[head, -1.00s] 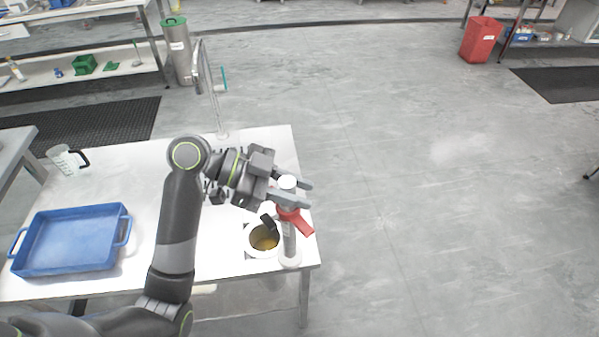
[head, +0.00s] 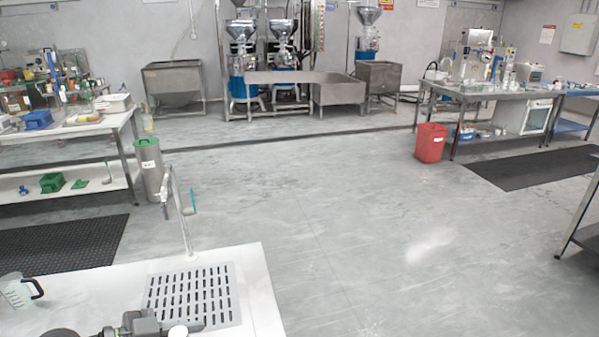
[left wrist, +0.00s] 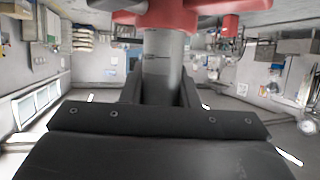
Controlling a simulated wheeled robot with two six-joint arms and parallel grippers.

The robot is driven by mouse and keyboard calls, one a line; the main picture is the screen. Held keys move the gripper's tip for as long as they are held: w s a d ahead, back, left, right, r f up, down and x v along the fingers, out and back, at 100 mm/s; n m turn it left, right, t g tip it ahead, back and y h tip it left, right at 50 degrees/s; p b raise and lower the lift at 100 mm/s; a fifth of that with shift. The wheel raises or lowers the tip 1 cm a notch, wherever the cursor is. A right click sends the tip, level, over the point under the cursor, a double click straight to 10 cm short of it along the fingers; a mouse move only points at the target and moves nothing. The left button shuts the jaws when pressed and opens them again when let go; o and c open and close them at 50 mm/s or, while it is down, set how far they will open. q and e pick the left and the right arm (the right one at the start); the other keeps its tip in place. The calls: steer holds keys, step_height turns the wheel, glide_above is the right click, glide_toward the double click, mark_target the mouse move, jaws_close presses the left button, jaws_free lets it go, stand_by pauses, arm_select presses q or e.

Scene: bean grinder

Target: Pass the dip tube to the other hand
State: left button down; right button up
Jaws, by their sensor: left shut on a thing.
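In the left wrist view my left gripper (left wrist: 162,92) is shut on a grey tube (left wrist: 163,60), which looks like the dip tube. A red part (left wrist: 168,18) sits on the tube at the top of that view. In the head view only the upper side of my left gripper (head: 165,326) shows at the bottom edge. The white round end of the held tube (head: 178,332) shows beside its fingers. The rest of the tube is cut off below the frame. My right gripper is not in view.
The white table (head: 258,292) has a slotted drain plate (head: 193,297) and a tall metal stand (head: 182,215) at its back edge. A clear jug (head: 17,292) with a black handle stands at the left. Open floor lies beyond and to the right.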

arm_select(q)
steer(key=shift+s+a+r+n+t+y, duration=0.15)
steer(key=shift+s+a, duration=0.15)
steer(key=shift+a, duration=0.1)
steer(key=shift+s+a+r+n+t+y, duration=0.15)
steer(key=shift+s+a, duration=0.1)
steer(key=shift+a, duration=0.15)
